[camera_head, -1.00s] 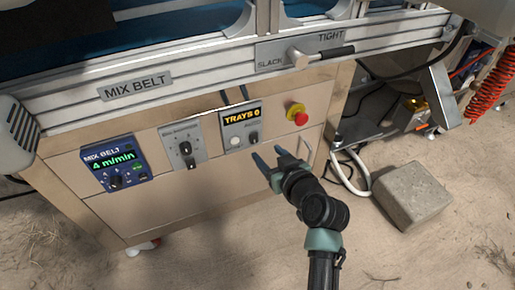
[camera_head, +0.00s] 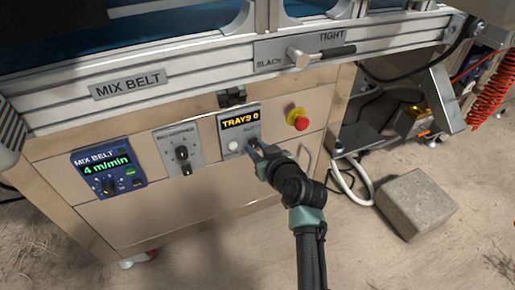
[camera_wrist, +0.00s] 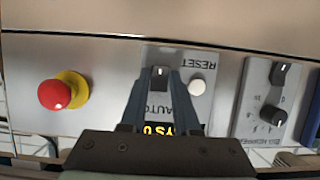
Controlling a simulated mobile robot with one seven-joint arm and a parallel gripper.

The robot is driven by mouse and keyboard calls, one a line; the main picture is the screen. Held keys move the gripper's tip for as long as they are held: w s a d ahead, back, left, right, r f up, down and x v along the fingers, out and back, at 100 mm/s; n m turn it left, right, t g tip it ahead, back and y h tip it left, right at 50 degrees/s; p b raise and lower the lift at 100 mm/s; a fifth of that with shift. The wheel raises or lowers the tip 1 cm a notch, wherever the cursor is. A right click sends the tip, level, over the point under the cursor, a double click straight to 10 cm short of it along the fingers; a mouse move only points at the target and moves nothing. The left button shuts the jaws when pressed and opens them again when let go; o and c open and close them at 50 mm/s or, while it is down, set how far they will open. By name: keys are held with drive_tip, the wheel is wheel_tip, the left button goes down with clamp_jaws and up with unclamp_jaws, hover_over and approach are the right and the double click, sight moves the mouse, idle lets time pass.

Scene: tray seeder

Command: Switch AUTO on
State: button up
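My gripper (camera_head: 255,148) reaches the panel from the lower right. In the wrist view my gripper (camera_wrist: 161,78) has its two fingertips on either side of the knob, with a gap between them. I cannot tell whether either finger touches it.
The white RESET button (camera_wrist: 197,87) is close beside the right finger in the wrist view. A red emergency stop (camera_head: 299,120) is right of the panel. A dial panel (camera_head: 164,150) and the MIX BELT panel (camera_head: 130,160) are left. A concrete block (camera_head: 415,205) lies on the ground.

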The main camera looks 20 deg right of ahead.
clamp_jaws()
